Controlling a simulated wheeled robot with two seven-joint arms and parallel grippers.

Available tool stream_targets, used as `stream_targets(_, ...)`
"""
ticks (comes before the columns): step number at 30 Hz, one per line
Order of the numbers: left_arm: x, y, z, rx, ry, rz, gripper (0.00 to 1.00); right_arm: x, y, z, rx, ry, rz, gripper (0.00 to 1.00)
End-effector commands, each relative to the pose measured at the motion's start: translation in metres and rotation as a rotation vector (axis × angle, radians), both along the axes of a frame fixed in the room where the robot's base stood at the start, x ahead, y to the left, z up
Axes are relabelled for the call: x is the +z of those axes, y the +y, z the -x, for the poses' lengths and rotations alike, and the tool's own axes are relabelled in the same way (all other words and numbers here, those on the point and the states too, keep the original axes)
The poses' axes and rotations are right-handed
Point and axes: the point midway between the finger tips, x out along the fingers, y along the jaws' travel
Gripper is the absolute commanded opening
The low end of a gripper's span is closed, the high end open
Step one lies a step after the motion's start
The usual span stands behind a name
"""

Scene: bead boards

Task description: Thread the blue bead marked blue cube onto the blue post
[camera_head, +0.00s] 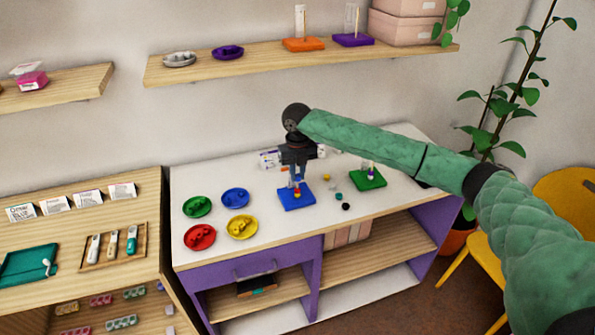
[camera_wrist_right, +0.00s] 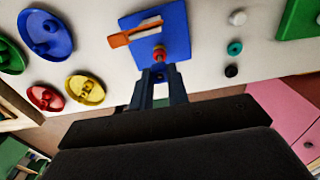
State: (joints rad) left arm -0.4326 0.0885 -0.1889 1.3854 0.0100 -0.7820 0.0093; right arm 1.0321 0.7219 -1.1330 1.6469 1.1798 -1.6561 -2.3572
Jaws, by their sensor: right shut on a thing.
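The blue board (camera_head: 297,204) lies on the white table top, and it also shows in the wrist view (camera_wrist_right: 177,30). My right gripper (camera_head: 296,174) is over the board, pointing down. In the wrist view its two fingers (camera_wrist_right: 160,72) are shut on a small blue bead (camera_wrist_right: 159,67), mostly hidden between the tips. The bead is close to the post; I cannot tell whether it is around it. Its marking is not readable. My left gripper is not in view.
A green board (camera_head: 367,181) with a post stands to the right. Several loose beads (camera_head: 338,197) lie between the boards. Green, blue (camera_head: 235,198), red (camera_head: 200,237) and yellow dishes stand at the left. The table's front edge is close below the board.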

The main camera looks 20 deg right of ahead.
Motion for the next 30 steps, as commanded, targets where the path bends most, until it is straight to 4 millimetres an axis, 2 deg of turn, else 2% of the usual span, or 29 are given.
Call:
stream_targets(12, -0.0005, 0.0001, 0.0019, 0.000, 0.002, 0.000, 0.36, -0.0040, 0.0000, 0.0000, 0.000, 0.000, 0.000, 0.00)
stream_targets(13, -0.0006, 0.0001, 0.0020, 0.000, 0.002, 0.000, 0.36, -0.0040, 0.0000, 0.0000, 0.000, 0.000, 0.000, 0.20)
stream_targets(16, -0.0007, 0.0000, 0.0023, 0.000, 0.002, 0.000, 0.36, -0.0039, 0.0000, 0.0000, 0.000, 0.000, 0.000, 0.40)
stream_targets(17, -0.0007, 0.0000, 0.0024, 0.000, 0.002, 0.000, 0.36, -0.0039, 0.0000, 0.0000, 0.000, 0.000, 0.001, 0.42)
stream_targets(30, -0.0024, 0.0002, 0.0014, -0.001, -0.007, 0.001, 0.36, -0.0038, 0.0000, 0.0000, 0.000, 0.000, 0.001, 0.42)
